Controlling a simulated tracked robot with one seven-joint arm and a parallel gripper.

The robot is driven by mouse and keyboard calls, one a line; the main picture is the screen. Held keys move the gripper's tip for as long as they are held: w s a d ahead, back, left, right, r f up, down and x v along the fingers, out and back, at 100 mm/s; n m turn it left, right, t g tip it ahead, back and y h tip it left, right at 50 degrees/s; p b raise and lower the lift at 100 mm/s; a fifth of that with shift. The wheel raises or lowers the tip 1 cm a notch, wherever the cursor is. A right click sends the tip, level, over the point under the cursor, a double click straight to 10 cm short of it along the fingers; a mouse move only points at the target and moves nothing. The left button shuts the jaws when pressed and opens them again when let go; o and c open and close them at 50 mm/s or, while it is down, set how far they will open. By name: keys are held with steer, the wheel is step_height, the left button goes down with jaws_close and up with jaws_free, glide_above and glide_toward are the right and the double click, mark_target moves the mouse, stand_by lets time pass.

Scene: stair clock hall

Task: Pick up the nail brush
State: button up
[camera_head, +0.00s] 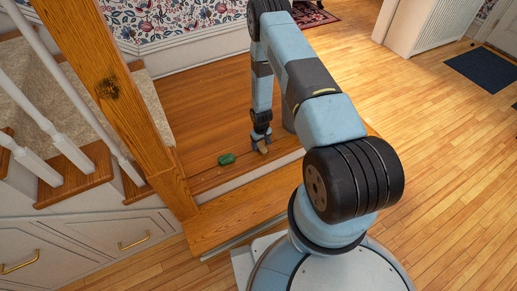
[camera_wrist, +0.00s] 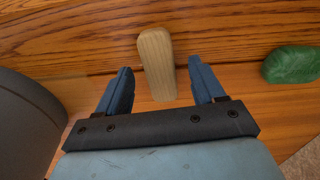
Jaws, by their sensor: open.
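The nail brush (camera_wrist: 157,62), seen as a pale wooden, rounded, elongated block, lies on the wooden landing. Its bristles do not show. In the wrist view it lies lengthwise between the two blue fingers of my gripper (camera_wrist: 160,78), with a visible gap on each side. My gripper is open and does not hold it. In the head view my gripper (camera_head: 261,140) is low over the landing, and the small tan brush (camera_head: 264,150) shows just at its fingertips, partly covered.
A green lumpy object (camera_wrist: 291,65) lies to the right of the brush in the wrist view; the head view shows it left of my gripper (camera_head: 227,159). A grey cylinder (camera_wrist: 25,125) stands close on the other side. A wooden post (camera_head: 115,90) and the landing's step edge are near.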

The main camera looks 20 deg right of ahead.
steer(key=shift+f, duration=0.75)
steer(key=c, duration=1.1)
steer(key=shift+c, duration=0.2)
steer(key=shift+r, duration=0.1)
